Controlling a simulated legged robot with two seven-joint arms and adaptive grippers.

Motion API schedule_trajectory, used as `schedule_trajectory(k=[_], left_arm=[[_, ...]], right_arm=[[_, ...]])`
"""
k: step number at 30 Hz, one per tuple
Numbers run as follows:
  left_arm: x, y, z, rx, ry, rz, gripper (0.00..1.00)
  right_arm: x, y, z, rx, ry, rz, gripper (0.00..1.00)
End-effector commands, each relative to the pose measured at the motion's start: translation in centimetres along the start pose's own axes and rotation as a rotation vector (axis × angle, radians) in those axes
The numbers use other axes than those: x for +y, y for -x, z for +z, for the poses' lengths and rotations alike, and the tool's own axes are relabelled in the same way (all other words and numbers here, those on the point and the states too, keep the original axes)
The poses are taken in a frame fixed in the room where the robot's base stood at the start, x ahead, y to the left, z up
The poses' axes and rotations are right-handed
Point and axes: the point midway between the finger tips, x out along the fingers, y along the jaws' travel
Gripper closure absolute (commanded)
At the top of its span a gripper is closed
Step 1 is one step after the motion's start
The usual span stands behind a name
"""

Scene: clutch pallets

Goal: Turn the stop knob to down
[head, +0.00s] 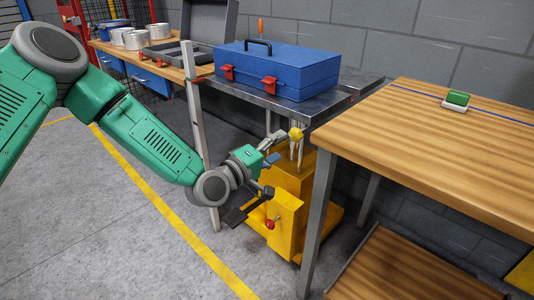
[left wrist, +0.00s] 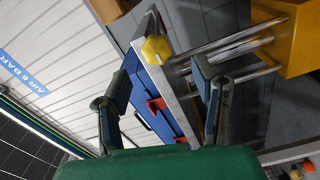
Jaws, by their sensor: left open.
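A yellow lift unit (head: 288,205) stands beneath a metal-topped table. A yellow knob (head: 296,133) sits near its silver rods; it also shows in the left wrist view (left wrist: 156,50). A red ball knob (head: 269,224) is on the lift's front face. No label shows, so I cannot tell which is the stop knob. My left gripper (head: 279,147) is open and empty, close to the left of the yellow knob. In the left wrist view, the yellow knob appears just beyond the gap between its spread fingers (left wrist: 163,76). My right gripper is not in view.
A blue toolbox (head: 277,70) with red latches stands on the metal tabletop (head: 311,108) behind the gripper. A wooden table (head: 440,140) with a green-and-white block (head: 456,100) is at right. A grey upright post (head: 198,140) is behind my left arm. Floor at left is clear.

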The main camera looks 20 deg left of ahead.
Motion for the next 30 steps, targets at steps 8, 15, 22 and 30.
schedule_trajectory(k=[8,15,22,30], left_arm=[[-0.2,3.7,-0.1,0.001,0.001,-0.003,0.46],[-0.2,4.1,0.0,0.000,0.001,-0.002,0.46],[-0.2,4.1,-0.1,0.000,0.001,-0.002,0.46],[-3.4,5.5,3.6,-0.090,-0.069,-0.132,0.46]], right_arm=[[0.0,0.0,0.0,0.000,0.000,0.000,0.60],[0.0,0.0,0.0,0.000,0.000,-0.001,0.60],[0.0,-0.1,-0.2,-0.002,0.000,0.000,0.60],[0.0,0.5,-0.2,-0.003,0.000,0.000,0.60]])
